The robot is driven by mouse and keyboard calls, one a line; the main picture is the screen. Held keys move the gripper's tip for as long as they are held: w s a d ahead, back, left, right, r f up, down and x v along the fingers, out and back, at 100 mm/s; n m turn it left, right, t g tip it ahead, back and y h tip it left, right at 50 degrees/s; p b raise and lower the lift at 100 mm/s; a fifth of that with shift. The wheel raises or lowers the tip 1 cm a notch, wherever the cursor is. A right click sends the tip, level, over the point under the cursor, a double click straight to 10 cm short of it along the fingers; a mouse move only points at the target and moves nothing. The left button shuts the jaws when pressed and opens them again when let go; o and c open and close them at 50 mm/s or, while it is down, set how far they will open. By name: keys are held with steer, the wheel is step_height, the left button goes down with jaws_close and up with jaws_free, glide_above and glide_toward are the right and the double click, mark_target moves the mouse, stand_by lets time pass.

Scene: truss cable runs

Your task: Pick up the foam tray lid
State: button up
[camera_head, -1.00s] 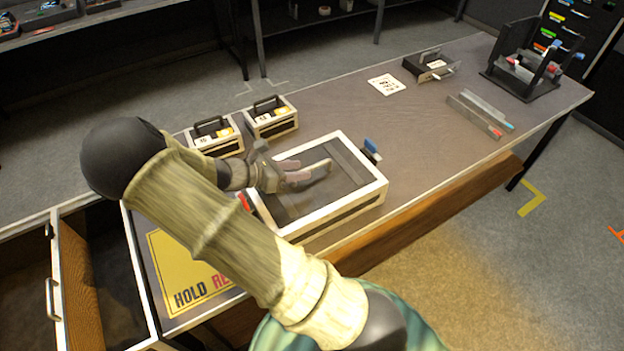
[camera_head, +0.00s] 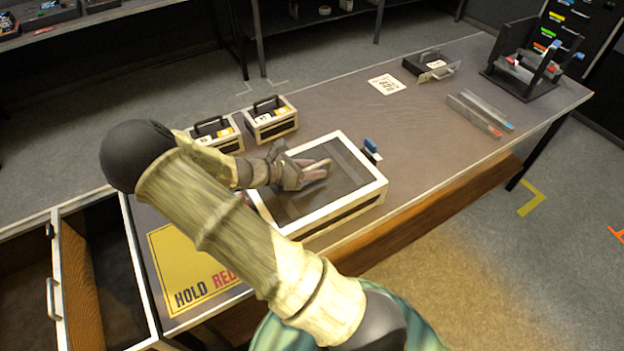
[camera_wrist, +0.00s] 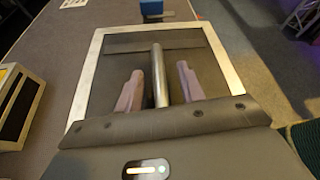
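The foam tray (camera_head: 371,189) is a wide, pale-rimmed box on the bench with a flat dark lid (camera_head: 345,160) inside its rim. In the wrist view the lid (camera_wrist: 118,74) fills the frame of the pale rim (camera_wrist: 86,75), and a round metal bar (camera_wrist: 159,78) stands out over its middle. My gripper (camera_head: 322,168) is above the lid in the head view. In the wrist view the two pinkish fingers of my gripper (camera_wrist: 160,88) are apart, one on each side of the bar, with gaps beside it. Whether the fingertips touch the lid is unclear.
Two small handled cases (camera_head: 272,120) (camera_head: 216,136) stand behind the tray. A blue-topped item (camera_head: 371,147) is close to its far right corner. A yellow hold sign (camera_head: 183,262) lies at the left, beside an open drawer (camera_head: 100,285). The bench's middle right is mostly clear.

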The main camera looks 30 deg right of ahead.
jaws_close()
steer(key=shift+r, duration=0.1)
stand_by(0.3)
step_height(320, 180, up, 10)
steer(key=shift+p, duration=0.3)
stand_by(0.6)
